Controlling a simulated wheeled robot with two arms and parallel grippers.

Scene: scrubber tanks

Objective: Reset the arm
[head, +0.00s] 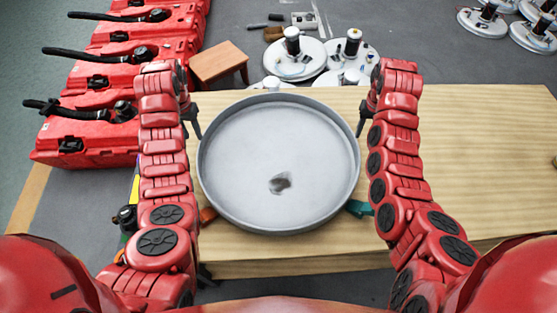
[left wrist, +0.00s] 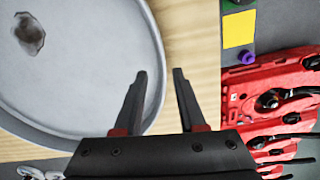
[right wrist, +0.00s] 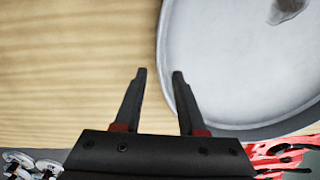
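My left gripper (head: 195,130) hangs at the left rim of a large round grey pan (head: 275,140) on the table. My right gripper (head: 359,130) hangs at the pan's right rim. In the right wrist view its fingers (right wrist: 160,73) are also apart and empty, with one finger over or close to the rim (right wrist: 170,80). I cannot tell whether either gripper touches the pan. Both arms reach forward on either side of it.
The pan holds a dark patch (head: 280,184). Red tanks with black hoses (head: 85,135) stand at the left. A brown stool (head: 219,63) and white round parts (head: 297,60) lie beyond the table.

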